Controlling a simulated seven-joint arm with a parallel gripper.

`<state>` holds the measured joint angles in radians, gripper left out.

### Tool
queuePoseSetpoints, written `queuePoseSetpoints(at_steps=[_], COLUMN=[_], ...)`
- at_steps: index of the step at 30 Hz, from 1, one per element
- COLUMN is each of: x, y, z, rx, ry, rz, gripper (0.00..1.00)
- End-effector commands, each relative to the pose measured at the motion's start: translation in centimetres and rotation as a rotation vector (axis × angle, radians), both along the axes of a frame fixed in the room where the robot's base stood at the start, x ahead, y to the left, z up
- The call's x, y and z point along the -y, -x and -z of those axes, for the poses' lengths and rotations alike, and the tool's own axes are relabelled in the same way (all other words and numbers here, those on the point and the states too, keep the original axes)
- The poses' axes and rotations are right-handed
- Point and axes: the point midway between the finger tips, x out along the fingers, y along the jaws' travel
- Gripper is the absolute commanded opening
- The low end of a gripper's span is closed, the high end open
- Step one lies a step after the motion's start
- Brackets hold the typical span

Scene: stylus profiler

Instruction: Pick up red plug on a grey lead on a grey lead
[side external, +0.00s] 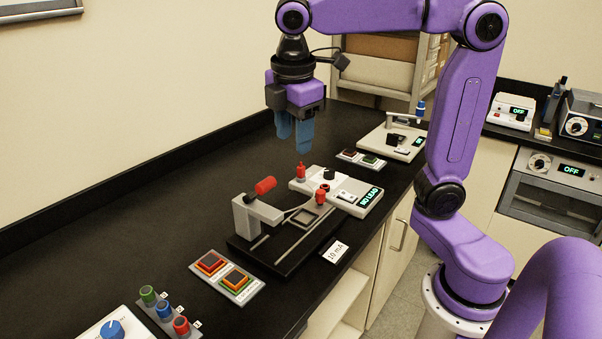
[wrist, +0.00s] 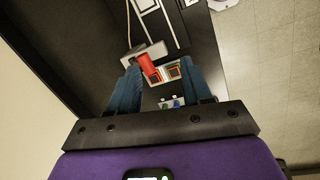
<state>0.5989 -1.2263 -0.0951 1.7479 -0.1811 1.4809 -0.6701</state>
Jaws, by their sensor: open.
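A red cylinder with a dark end (side external: 265,185), which looks like the red plug, rests tilted at the top of a grey bracket (side external: 245,216) on the black stage. In the wrist view the red cylinder (wrist: 149,67) shows between the fingers, nearer the left one. I cannot clearly make out its grey lead. My gripper (side external: 293,142) is open and empty, pointing down. It is well above the bench, up and to the right of the red cylinder, and touches nothing. The wrist view shows its blue fingers (wrist: 161,72) apart.
A grey box reading "NO LEAD" (side external: 369,198) carries two upright red posts (side external: 301,171) and a black knob. Framed coloured pads (side external: 228,276) and a terminal strip (side external: 166,314) are nearer the camera. Bare black bench (side external: 150,220) lies left of the stage.

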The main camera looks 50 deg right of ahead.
Motion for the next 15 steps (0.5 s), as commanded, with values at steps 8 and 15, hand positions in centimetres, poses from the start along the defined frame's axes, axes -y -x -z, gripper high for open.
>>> queuePoseSetpoints(at_steps=[8,15], x=[5.8,11.6], y=[-9.8,-14.6], z=[0.5,1.4], rx=[-0.044,-0.107], ry=[0.133,0.212], rz=[-0.096,-0.168], gripper=[0.49,0.49])
